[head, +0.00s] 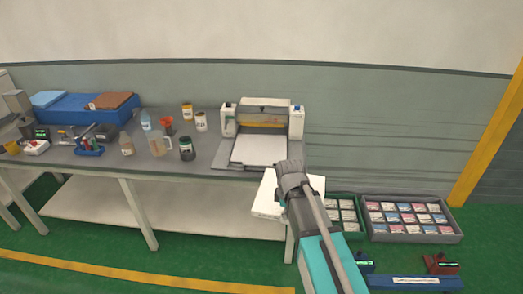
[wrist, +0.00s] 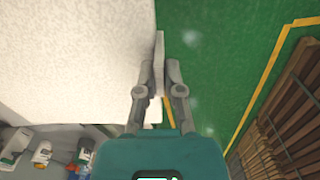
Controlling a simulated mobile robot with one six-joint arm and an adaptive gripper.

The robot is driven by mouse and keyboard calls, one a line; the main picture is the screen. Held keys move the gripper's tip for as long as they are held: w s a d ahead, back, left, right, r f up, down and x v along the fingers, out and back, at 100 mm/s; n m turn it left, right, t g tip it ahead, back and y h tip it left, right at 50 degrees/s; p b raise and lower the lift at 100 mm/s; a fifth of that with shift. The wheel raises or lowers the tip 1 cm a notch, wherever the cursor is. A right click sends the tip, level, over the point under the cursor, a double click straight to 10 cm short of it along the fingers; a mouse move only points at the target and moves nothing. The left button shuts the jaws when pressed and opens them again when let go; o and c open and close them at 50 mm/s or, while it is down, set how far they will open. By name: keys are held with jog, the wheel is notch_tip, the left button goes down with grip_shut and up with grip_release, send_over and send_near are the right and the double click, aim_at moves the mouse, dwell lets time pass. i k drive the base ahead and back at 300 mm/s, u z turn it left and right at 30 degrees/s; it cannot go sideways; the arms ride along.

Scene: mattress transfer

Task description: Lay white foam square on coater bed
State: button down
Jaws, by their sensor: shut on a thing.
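The white foam square (head: 268,198) is held by my gripper (head: 289,182) just off the front right of the bench, below the coater. My gripper hides its middle. In the wrist view the foam square (wrist: 75,60) fills the upper left, and my gripper (wrist: 159,72) is shut on its edge. The coater (head: 265,110) stands at the bench's right end, with its pale flat bed (head: 260,149) facing me. The foam is apart from the bed and nearer to me.
The bench (head: 120,165) carries a jug (head: 160,143), a dark jar (head: 186,148) and other bottles left of the coater. Bins of small packs (head: 410,237) stand on the green floor at right. The wrist view shows brown slatted stacks (wrist: 290,115) at right.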

aim_at(260, 149)
jog(key=u, duration=0.05)
jog(key=i, duration=0.95)
jog(key=z, duration=0.05)
